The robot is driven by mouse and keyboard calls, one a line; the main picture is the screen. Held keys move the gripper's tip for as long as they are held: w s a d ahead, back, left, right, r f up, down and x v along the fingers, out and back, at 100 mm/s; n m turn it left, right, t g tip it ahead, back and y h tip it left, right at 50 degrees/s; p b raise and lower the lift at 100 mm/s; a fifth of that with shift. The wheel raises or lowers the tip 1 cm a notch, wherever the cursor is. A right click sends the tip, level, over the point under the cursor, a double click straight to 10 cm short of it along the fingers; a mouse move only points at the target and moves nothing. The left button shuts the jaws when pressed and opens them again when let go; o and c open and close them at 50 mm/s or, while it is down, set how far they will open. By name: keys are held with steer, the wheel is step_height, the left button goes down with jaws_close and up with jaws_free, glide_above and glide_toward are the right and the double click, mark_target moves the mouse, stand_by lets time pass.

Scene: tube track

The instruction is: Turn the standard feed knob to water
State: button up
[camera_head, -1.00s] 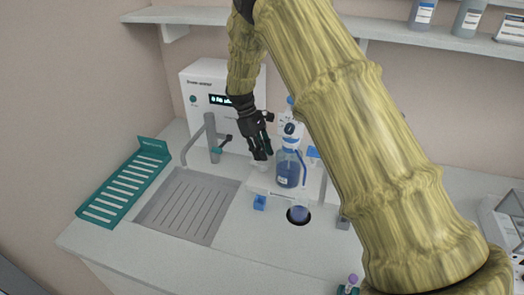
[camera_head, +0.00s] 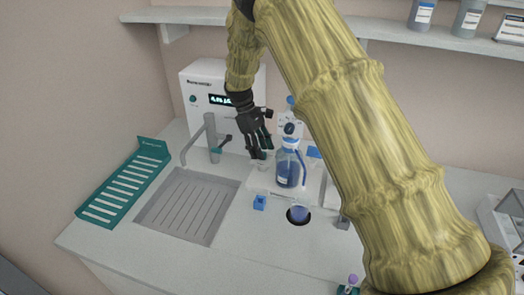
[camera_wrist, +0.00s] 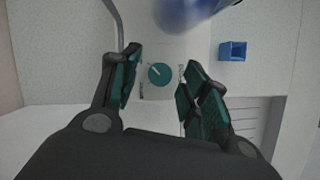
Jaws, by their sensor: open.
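In the wrist view a round teal knob (camera_wrist: 159,74) with a white pointer line sits on a pale panel (camera_wrist: 157,93). Its pointer slants to the upper left, and the small print beside it is too blurred to read. In the head view my gripper (camera_head: 260,150) points down just left of the blue bottle (camera_head: 289,168), and the knob cannot be made out there.
A white unit with a green display (camera_head: 217,100) stands behind my gripper. A tap (camera_head: 208,128) and ribbed sink (camera_head: 188,205) lie to the left, with a green slotted rack (camera_head: 125,180) beyond. The front counter is mostly clear.

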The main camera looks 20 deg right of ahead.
steer(key=v, duration=1.1)
steer(key=shift+s+d, duration=0.1)
